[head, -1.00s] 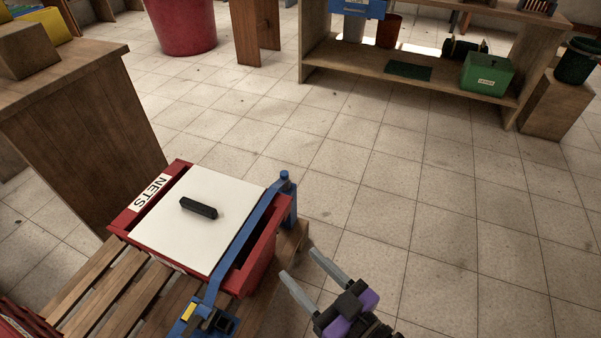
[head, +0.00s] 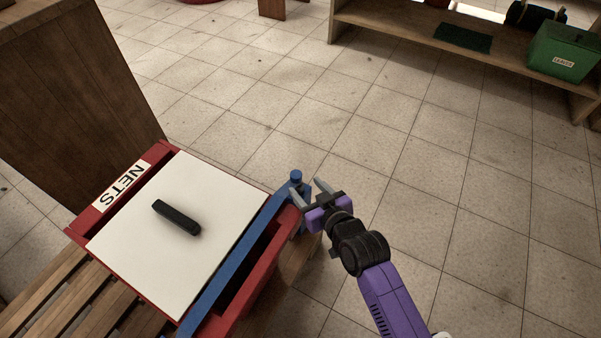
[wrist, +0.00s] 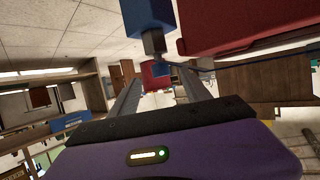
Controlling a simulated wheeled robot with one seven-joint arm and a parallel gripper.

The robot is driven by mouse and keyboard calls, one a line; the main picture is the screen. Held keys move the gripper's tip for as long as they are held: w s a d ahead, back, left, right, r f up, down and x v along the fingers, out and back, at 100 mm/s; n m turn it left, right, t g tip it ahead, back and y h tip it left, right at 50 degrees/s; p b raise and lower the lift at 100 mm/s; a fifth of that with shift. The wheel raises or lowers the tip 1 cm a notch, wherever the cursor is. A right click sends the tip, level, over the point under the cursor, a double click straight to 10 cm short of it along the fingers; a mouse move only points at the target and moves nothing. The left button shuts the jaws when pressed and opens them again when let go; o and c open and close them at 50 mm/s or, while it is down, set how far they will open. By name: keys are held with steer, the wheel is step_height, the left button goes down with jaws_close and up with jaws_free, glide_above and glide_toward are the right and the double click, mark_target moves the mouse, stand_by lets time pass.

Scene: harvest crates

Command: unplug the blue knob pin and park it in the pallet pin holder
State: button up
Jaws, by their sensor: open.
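The blue knob pin (head: 296,176) stands upright at the end of the blue bar (head: 235,262), beside the red crate's right corner. My gripper (head: 306,187) is open, its two fingers pointing toward the knob from the right. The pallet pin holder is not clearly visible now.
The red crate (head: 98,212), labelled NETS, has a white lid (head: 185,265) with a black handle (head: 176,217). It sits on a slatted wooden pallet (head: 40,285). A wooden cabinet (head: 75,90) stands behind left. Open tiled floor lies to the right. A shelf with a green box (head: 563,50) is farther back.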

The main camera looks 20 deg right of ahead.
mark_target(299, 179)
steer(key=b+x, duration=0.3)
steer(key=x, duration=0.4)
steer(key=shift+w+r, duration=0.1)
steer(key=shift+w, duration=0.1)
jaws_close()
